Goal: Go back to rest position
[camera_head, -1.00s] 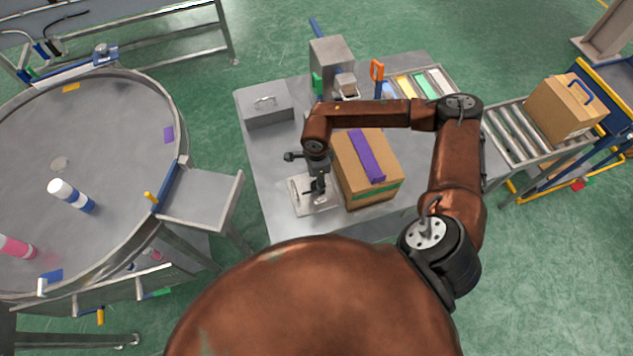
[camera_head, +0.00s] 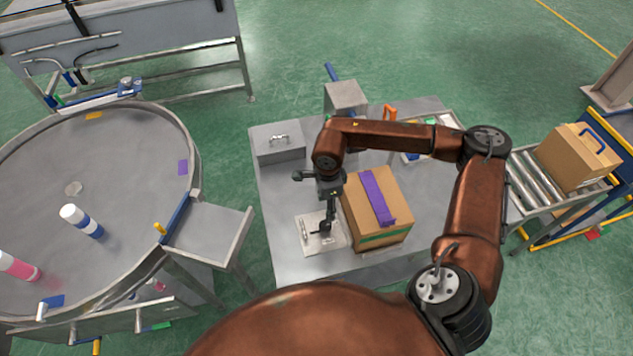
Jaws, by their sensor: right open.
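My right gripper (camera_head: 326,226) is over the metal table (camera_head: 288,208), just left of a cardboard box. It points down above a small pale plate with a fixture (camera_head: 309,243) and looks empty. Whether it touches the plate cannot be told. My right arm (camera_head: 385,135) reaches in from the right and bends over the far side of the box. My left arm and left gripper are not in view.
The cardboard box (camera_head: 396,205) with purple tape stands on the table. A grey metal box (camera_head: 277,144) sits behind. A round table (camera_head: 120,190) at left carries a blue-white can (camera_head: 82,221) and a pink-white can (camera_head: 18,266). A roller conveyor (camera_head: 535,182) at right holds another box (camera_head: 572,160).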

